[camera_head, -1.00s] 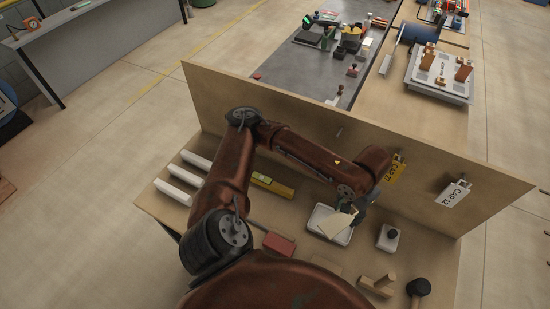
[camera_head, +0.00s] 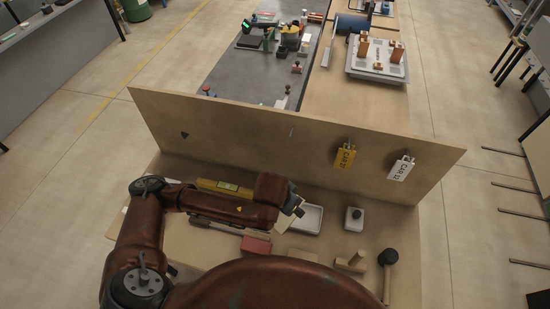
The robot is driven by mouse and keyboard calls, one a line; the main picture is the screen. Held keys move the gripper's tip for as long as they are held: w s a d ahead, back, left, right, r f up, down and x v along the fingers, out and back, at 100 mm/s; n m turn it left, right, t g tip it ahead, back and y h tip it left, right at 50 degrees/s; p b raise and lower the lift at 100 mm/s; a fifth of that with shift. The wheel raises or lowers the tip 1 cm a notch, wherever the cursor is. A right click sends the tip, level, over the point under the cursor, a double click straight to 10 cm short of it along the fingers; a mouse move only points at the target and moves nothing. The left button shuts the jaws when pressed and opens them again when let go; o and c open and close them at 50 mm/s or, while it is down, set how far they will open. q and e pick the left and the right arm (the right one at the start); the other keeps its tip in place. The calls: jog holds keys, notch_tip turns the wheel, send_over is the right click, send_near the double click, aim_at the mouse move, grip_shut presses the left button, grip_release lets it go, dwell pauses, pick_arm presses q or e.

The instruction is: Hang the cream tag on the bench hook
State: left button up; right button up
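My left gripper (camera_head: 291,211) is at the end of the brown arm, low over the bench at the left edge of a white tray (camera_head: 312,220). It appears shut on the cream tag (camera_head: 283,226), which hangs tilted below it and is partly hidden by the arm. An upright board (camera_head: 240,124) stands along the back of the bench. A small thin peg (camera_head: 291,132) is on its face, and a dark triangular mark or fitting (camera_head: 185,134) is further left. I cannot tell which is the bench hook. My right gripper is out of view.
A yellow tag (camera_head: 344,157) and a white tag (camera_head: 402,168) hang on the board at right. A yellow level (camera_head: 222,187), a red block (camera_head: 256,246), a small white container (camera_head: 354,219), wooden pieces (camera_head: 351,262) and a mallet (camera_head: 388,260) lie on the bench.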

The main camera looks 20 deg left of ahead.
pick_arm(q)
jog(key=w+d+r+m+t+h+p, duration=0.4)
jog(key=w+r+t+h+p, duration=0.1)
jog(key=w+r+h+p, duration=0.25)
jog(key=a+r+n+t+p, duration=0.4)
jog(key=a+t, duration=0.3)
jog(key=a, duration=0.4)
jog(key=w+f+b, duration=0.2)
jog(key=w+f, duration=0.1)
jog(key=w, duration=0.7)
jog(key=shift+w, duration=0.4)
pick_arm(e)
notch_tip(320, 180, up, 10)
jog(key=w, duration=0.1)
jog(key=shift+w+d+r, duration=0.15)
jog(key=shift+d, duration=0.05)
pick_arm(q)
jog(key=shift+y+b, duration=0.25)
jog(key=shift+b, duration=0.05)
jog(key=o, duration=1.2)
jog(key=shift+d, duration=0.1)
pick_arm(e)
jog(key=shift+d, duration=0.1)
